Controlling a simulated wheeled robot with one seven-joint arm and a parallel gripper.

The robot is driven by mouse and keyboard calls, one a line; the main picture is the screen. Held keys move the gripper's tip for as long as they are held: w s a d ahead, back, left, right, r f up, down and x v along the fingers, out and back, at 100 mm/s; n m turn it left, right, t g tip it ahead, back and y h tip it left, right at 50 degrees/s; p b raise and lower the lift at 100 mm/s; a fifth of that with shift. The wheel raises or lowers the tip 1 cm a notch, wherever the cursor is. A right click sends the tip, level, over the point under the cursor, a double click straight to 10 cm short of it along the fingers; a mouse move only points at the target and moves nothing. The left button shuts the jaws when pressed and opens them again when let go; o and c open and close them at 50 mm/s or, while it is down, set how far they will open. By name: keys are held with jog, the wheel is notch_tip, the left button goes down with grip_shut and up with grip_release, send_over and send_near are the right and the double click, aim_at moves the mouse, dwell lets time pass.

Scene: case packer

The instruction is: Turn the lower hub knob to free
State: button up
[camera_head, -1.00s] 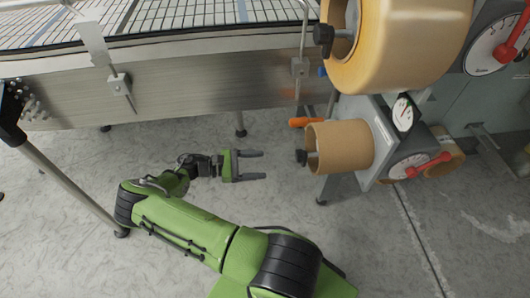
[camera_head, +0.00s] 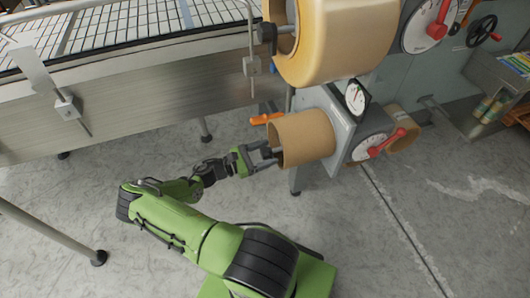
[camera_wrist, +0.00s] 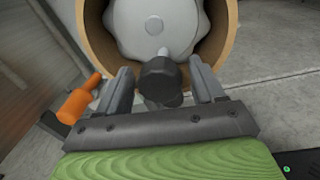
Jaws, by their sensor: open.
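The lower hub knob (camera_wrist: 158,78) is a dark knob on a short shaft in front of a grey lobed hub (camera_wrist: 155,28). The hub sits inside a brown cardboard roll core (camera_head: 304,137), which also rings it in the wrist view (camera_wrist: 228,50). My gripper (camera_head: 270,155) is open at the left end of the core. In the wrist view its two fingers (camera_wrist: 159,83) stand on either side of the knob, with gaps visible; contact cannot be told. In the head view the fingers partly hide the knob.
A large tape roll (camera_head: 335,45) with its own dark knob (camera_head: 266,33) hangs just above. An orange handle (camera_head: 267,118) is close behind my gripper and left of it in the wrist view (camera_wrist: 80,100). A dial with a red pointer (camera_head: 372,146) is right. Floor is clear below.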

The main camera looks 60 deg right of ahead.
jog(key=shift+c, duration=0.2)
jog(key=c, duration=1)
jog(key=shift+m, duration=0.3)
jog(key=m+b, duration=0.3)
jog(key=shift+d+f+m, duration=0.1)
jog(key=shift+m, duration=0.2)
jog(key=m+g+b, duration=0.1)
jog(key=m+b, duration=0.2)
jog(key=m, duration=0.2)
jog(key=shift+m+b, duration=0.3)
jog(key=shift+b, duration=0.05)
jog(key=m+b, duration=0.3)
jog(key=m, duration=0.2)
jog(key=shift+r+m+g+b, duration=0.2)
jog(key=shift+m+b, duration=0.4)
jog(key=shift+m, duration=0.4)
jog(key=shift+r+m+g+b, duration=0.1)
jog(key=shift+m+g+b, duration=0.1)
jog(key=shift+m+b, duration=0.6)
jog(key=shift+r+m, duration=0.1)
jog(key=shift+m, duration=0.3)
